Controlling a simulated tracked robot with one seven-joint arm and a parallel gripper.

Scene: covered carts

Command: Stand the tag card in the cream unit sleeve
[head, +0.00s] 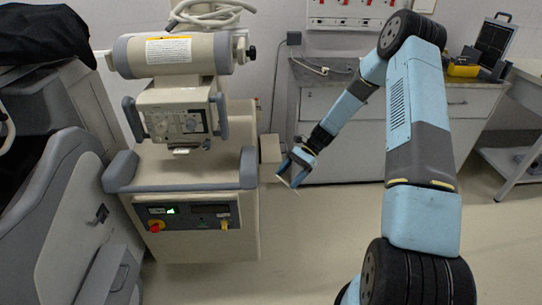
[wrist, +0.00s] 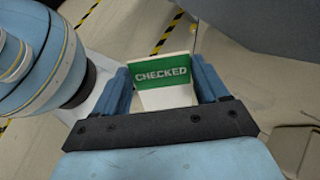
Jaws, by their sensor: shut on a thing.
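My gripper (head: 290,173) is shut on the tag card (wrist: 163,75), a white card with a green band reading CHECKED. In the wrist view the card stands between the two blue fingers of my gripper (wrist: 167,84). In the head view only a thin pale edge of it shows at the fingertips. The cream unit (head: 180,177) stands left of my gripper, with a control panel above and a lower front with buttons. My gripper is apart from it, in the open space to its right. I cannot clearly pick out the sleeve; a small pale ledge shows under the panel.
A grey machine with a black cover (head: 43,35) stands at the far left. A counter (head: 340,110) with drawers runs along the back wall, bearing a yellow-and-black item (head: 462,70). A side table (head: 520,150) stands at the right. The floor in front is clear.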

